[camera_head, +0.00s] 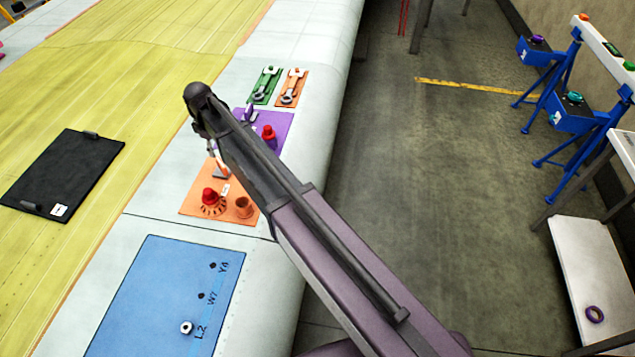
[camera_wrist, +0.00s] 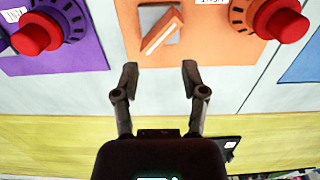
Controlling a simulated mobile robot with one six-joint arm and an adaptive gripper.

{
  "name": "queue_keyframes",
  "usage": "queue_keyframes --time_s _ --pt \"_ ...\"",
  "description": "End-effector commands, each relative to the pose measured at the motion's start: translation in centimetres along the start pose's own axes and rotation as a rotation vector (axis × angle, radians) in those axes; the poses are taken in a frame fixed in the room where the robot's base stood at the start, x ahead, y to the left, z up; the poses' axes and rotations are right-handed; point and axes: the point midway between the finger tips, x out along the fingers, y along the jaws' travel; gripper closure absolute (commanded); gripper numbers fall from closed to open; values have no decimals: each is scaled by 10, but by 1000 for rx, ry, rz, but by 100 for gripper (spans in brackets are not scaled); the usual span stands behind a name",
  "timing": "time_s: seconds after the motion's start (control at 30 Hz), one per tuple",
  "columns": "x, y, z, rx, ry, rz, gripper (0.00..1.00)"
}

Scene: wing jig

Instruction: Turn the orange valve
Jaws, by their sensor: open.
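The orange valve (camera_wrist: 161,32) is an orange bar handle with a pale side on a grey base. It lies slanted on the orange panel (camera_wrist: 215,50) in the wrist view. In the head view the valve (camera_head: 221,166) shows only in part, beside my arm, at the top of the orange panel (camera_head: 190,207). My gripper (camera_wrist: 160,78) is open and empty, and its two fingertips appear just below the valve in the wrist view, apart from it. In the head view my arm hides most of the area around the gripper.
Red knobs stand on both sides of the valve: one on the orange panel (camera_wrist: 281,20), one on the purple panel (camera_wrist: 38,33).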

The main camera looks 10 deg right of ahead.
Motion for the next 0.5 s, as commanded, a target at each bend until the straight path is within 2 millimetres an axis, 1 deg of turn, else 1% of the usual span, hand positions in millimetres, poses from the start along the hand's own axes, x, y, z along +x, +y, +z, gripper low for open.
queue_keyframes --time_s 0.03,0.5 --pt "-9 0 0 0 0 0 44" --pt "-47 0 0 0 0 0 44"
